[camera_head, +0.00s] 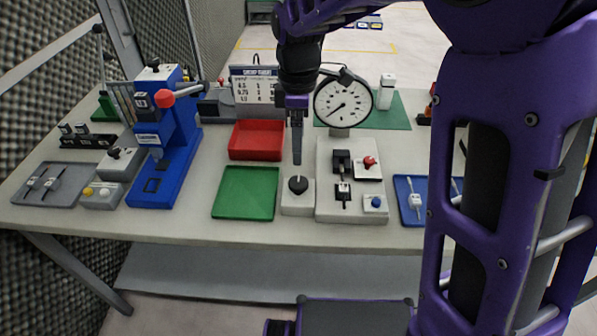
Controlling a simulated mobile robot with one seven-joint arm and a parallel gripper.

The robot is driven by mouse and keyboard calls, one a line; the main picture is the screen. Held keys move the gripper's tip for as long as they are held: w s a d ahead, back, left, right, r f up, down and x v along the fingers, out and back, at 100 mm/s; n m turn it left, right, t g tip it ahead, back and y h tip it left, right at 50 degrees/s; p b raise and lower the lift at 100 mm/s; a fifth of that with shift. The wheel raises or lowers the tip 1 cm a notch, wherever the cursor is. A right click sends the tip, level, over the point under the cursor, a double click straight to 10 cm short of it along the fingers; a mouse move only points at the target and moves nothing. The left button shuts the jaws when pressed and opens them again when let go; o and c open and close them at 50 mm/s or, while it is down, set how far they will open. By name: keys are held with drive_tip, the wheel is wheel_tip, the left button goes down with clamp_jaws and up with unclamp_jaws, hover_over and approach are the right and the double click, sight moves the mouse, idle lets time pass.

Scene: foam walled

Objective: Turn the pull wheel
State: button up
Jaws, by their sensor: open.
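A dark round knob (298,184), which looks like the pull wheel, sits on top of a small light-grey box (297,204) near the front middle of the table. My gripper (297,161) comes down from above and points straight down just over the knob. Its fingers are seen nearly edge-on, with the jaws open and nothing between them. A small gap seems to show between the fingertips and the knob. Right of the knob box stands a white force tester base (333,208) with dark clamps, a red knob (370,162) and a large round dial (342,102).
A green tray (246,191) and a red tray (257,140) lie left of the knob box. A tall blue press (171,140) with a red-tipped lever stands further left. A blue tray (411,208) lies at the right, partly hidden by my arm.

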sight(298, 182)
wheel_tip(298, 182, down, 12)
drive_tip(key=shift+r+b, duration=0.1)
drive_tip(key=shift+b, duration=0.35)
drive_tip(key=shift+c, duration=0.2)
drive_tip(key=c, duration=1.3)
